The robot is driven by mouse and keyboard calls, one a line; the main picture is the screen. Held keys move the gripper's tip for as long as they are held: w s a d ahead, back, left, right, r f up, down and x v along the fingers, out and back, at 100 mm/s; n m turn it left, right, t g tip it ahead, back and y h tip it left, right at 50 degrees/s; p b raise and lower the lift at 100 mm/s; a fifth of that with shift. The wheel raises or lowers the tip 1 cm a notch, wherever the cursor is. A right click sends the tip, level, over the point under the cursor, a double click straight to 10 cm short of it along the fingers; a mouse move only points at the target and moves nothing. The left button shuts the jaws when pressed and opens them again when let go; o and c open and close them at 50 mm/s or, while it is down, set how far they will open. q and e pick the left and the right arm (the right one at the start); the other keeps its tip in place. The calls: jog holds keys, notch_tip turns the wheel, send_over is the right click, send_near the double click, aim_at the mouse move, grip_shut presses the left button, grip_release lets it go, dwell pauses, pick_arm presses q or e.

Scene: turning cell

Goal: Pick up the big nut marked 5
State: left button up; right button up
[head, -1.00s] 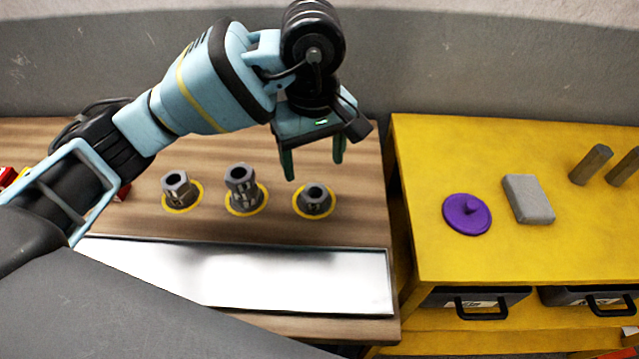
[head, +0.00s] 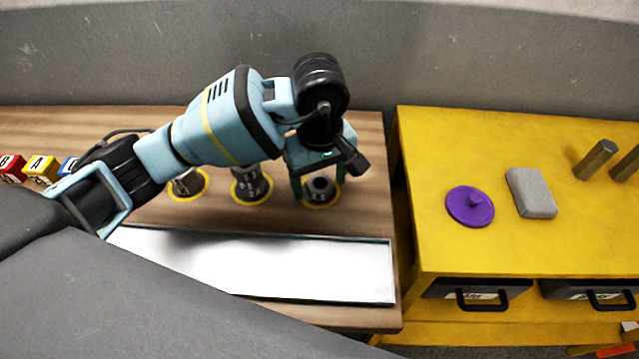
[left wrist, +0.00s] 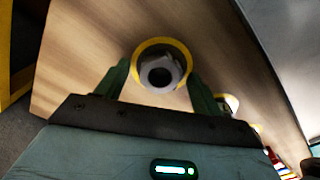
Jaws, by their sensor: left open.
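Three dark grey hex nuts stand in a row on yellow rings on the wooden table: a left nut (head: 187,184), a middle nut (head: 250,187) and a right nut (head: 321,187). The arm partly covers the left and middle ones. Their marks are too small to read, so I cannot tell which is the 5. My left gripper (head: 318,188) is open at the right nut, one green finger on each side. In the left wrist view this nut (left wrist: 160,75) lies between the open fingers (left wrist: 158,84), with gaps visible. My right gripper is not in view.
A white tray (head: 250,265) lies in front of the nuts. Lettered blocks (head: 40,168) stand at far left. To the right, a yellow cabinet (head: 440,150) holds a purple lidlike disc (head: 470,207), a grey block (head: 531,193) and grey hex bars (head: 596,160).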

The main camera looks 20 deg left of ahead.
aim_at(319, 183)
pick_arm(q)
jog(key=shift+c, duration=0.9)
jog(key=c, duration=1)
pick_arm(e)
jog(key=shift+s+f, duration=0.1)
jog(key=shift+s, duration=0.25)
pick_arm(q)
jog(key=shift+r, duration=0.1)
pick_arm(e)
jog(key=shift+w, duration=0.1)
